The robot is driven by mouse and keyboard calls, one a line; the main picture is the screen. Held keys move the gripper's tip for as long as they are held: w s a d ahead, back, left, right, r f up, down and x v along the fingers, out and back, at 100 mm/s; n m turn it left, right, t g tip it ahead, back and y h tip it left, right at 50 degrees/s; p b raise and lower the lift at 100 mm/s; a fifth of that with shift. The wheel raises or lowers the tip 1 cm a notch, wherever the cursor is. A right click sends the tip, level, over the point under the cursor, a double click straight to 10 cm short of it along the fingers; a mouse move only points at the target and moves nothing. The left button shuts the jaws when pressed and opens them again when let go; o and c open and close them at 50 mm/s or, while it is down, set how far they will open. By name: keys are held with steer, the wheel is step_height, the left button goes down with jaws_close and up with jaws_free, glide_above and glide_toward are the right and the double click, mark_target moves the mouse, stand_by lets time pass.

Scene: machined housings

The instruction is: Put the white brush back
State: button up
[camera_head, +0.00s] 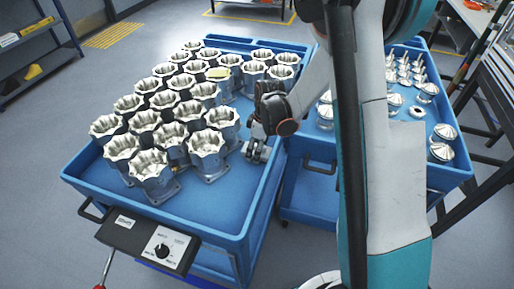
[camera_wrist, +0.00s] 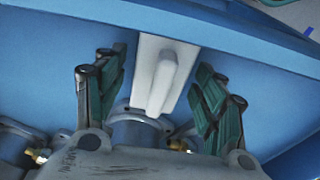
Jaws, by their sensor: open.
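In the wrist view, a white flat piece with a raised ridge, which looks like the white brush (camera_wrist: 147,88), lies against the blue tray surface. My gripper (camera_wrist: 156,66) is open, with one dark green-padded finger on each side of the brush. A gap shows between each finger and the brush. In the head view, my gripper (camera_head: 256,151) is low at the right side of the left blue cart (camera_head: 225,203). The brush cannot be made out there.
Several machined metal housings (camera_head: 206,146) stand in rows on the left cart, close left of my gripper. The right blue cart (camera_head: 318,158) holds several cone-shaped metal parts (camera_head: 441,151). The left cart's front is clear.

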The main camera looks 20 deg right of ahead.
steer(key=shift+r, duration=0.1)
steer(key=s+r+m+t+p, duration=0.25)
steer(key=s+r, duration=0.35)
steer(key=r, duration=0.7)
steer(key=s+r+m+t+p, duration=0.1)
steer(key=s+r+m+p, duration=0.3)
steer(key=r, duration=0.8)
steer(key=s+r+m+t+h+b, duration=0.1)
steer(key=s+r+m, duration=0.3)
steer(key=s, duration=0.9)
steer(key=shift+t+b, duration=0.5)
steer(key=shift+t, duration=0.35)
